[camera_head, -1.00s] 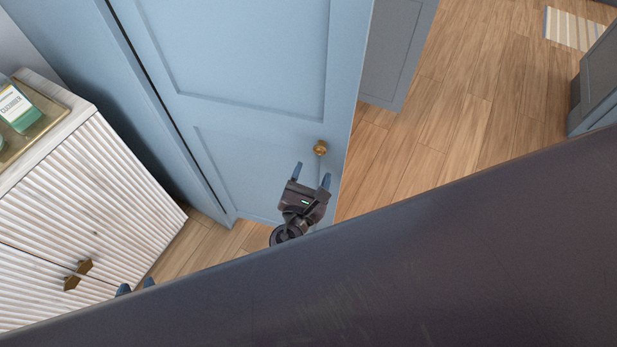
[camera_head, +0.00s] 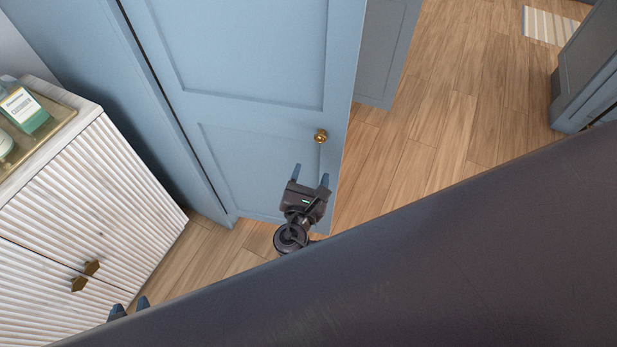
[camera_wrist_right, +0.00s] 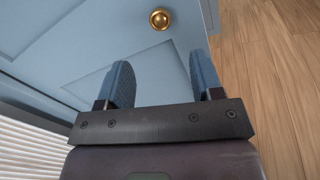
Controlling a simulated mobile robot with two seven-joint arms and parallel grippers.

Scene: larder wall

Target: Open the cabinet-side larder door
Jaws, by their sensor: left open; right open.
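The blue panelled larder door (camera_head: 255,60) stands beside the white cabinet, with a round brass knob (camera_head: 320,136) near its right edge. My right gripper (camera_head: 311,173) is open and empty, just below the knob in the head view and apart from it. In the right wrist view the knob (camera_wrist_right: 160,19) lies beyond the fingertips, about in line with the gap between the fingers (camera_wrist_right: 160,65). My left gripper (camera_head: 130,307) shows only its open fingertips at the lower left, near the cabinet; the rest is hidden behind my dark body part.
The white ribbed cabinet (camera_head: 90,195) with brass handles stands at the left, with a tray (camera_head: 62,118) and a green bottle (camera_head: 25,108) on top. A grey-blue panel (camera_head: 385,50) is behind the door.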

